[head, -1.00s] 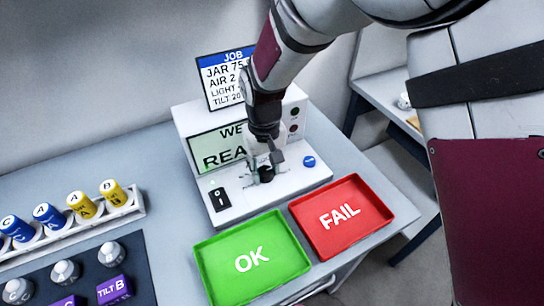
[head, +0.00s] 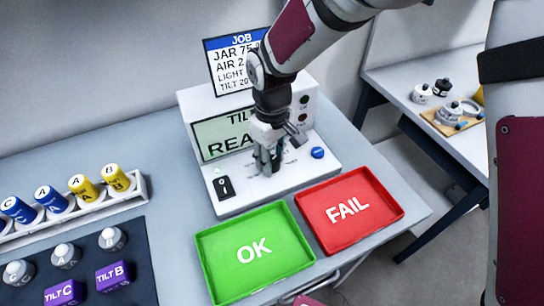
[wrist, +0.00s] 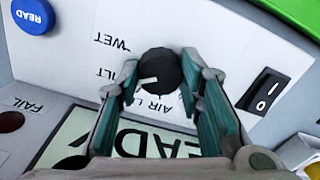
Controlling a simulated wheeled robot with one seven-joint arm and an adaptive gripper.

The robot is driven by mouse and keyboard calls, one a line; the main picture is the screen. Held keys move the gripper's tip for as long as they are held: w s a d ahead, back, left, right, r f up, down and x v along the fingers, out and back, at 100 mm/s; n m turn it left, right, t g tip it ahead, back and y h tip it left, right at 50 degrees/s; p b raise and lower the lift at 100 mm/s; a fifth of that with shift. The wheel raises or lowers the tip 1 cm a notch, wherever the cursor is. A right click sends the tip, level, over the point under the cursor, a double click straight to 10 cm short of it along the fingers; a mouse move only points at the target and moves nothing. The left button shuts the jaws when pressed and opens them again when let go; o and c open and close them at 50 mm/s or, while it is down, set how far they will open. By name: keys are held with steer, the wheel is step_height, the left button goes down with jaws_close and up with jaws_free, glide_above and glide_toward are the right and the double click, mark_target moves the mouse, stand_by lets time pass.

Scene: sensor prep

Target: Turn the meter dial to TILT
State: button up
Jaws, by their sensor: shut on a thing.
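The meter (head: 190,120) is a white console with a sloped front panel. Its display (head: 215,140) shows text starting "TIL" and "REA", the rest hidden by my arm. The black dial (wrist: 160,68) sits on the panel, and its white pointer mark points left, toward the partly covered TILT label (wrist: 128,72). The WET label (wrist: 111,42) and a partly covered AIR label (wrist: 150,104) are nearby. My gripper (head: 266,168) reaches down to the panel and is shut on the dial. Its teal fingers (wrist: 160,75) stand on either side of the dial.
A blue READ button (wrist: 33,15) and black power switch (wrist: 266,90) flank the dial. A JOB card (head: 232,65) stands behind the meter. Green OK (head: 212,265) and red FAIL (head: 383,212) trays lie in front. Sensor racks are at left; another table is at right.

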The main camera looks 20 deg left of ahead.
mark_target(272, 160)
steer(key=o, duration=1.2)
steer(key=shift+c, duration=0.2)
step_height(272, 160, up, 12)
